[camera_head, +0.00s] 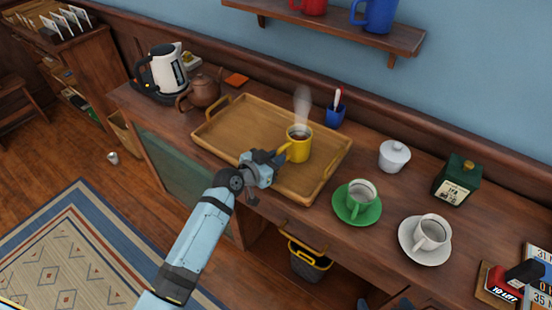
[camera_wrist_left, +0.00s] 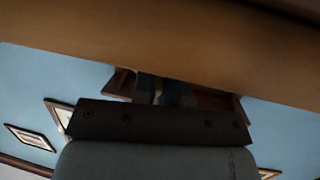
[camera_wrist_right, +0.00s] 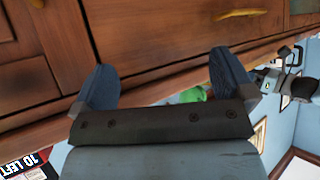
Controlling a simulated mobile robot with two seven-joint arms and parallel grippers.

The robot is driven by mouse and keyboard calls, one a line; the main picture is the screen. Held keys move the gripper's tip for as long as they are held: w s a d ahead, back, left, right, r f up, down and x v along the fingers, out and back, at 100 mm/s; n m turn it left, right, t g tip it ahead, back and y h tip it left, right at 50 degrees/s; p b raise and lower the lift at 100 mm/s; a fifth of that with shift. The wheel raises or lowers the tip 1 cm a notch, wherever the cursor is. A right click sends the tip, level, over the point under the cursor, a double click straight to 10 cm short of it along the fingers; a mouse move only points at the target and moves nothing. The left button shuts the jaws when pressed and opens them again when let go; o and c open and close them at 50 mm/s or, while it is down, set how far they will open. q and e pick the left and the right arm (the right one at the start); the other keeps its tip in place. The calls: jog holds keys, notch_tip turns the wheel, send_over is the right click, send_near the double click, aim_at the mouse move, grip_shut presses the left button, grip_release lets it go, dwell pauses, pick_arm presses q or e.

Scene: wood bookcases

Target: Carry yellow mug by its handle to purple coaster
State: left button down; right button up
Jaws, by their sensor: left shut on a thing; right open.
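The yellow mug (camera_head: 299,148), with steam rising from it, is upright over the right part of the wooden tray (camera_head: 222,150). I cannot tell whether it touches the tray floor. My left gripper (camera_head: 280,156) is shut on the mug's handle at the mug's left side, and its fingers hide most of the handle. In the left wrist view its fingers (camera_wrist_left: 163,91) are close together and the mug cannot be made out. My right gripper (camera_wrist_right: 165,85) is open and empty in front of the wooden counter's drawers. I see no purple coaster in any view.
A green cup on a green saucer (camera_head: 341,209) and a white cup on a white saucer (camera_head: 407,247) stand right of the tray. A teapot (camera_head: 202,93) and kettle (camera_head: 165,72) stand left.

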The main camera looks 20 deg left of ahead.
pick_arm(q)
jog(key=shift+r+p, duration=2.25)
jog(key=shift+r, duration=0.55)
